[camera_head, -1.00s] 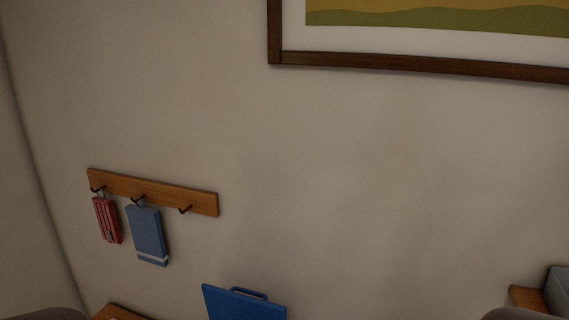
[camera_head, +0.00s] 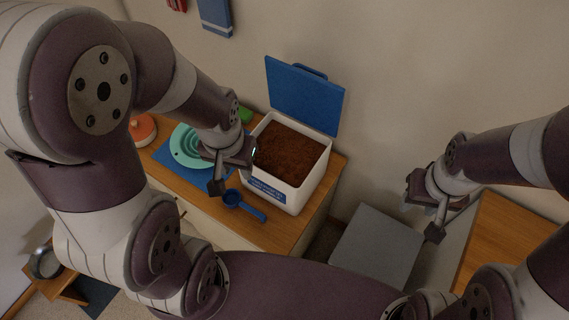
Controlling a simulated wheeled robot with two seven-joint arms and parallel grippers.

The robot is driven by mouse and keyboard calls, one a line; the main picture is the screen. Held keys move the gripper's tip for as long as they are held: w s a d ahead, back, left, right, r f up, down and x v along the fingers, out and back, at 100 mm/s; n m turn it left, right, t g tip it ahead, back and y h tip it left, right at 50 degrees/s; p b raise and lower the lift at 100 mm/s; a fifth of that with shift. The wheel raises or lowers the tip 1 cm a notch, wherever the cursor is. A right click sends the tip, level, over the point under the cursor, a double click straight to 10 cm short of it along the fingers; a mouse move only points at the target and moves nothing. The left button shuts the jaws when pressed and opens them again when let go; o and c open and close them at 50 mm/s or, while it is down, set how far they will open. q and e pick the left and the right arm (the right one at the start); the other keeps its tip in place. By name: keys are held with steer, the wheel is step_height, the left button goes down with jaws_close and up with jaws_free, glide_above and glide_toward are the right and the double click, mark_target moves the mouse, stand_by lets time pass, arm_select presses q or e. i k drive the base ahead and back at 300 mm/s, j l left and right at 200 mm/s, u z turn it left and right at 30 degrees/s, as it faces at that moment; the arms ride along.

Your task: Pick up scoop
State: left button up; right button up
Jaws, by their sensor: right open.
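A blue scoop (camera_head: 244,205) lies on the wooden cabinet top, in front of a white bin (camera_head: 285,192) filled with brown granular material (camera_head: 292,148). The bin's blue lid (camera_head: 305,97) stands raised at its back. My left gripper (camera_head: 234,171) is above the cabinet top, just behind the scoop and left of the bin. Its fingers look apart, with nothing seen between them, and it does not hold the scoop. My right gripper (camera_head: 422,219) is open and empty, far to the right of the scoop.
A teal bowl (camera_head: 187,146) sits on a blue mat (camera_head: 170,158) left of the bin. An orange and white round object (camera_head: 143,130) is further left. A grey box (camera_head: 376,249) and a wooden surface (camera_head: 510,240) stand to the right. A small stool (camera_head: 68,287) is lower left.

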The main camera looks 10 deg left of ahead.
mark_target(232, 199)
steer(key=u, duration=1.2)
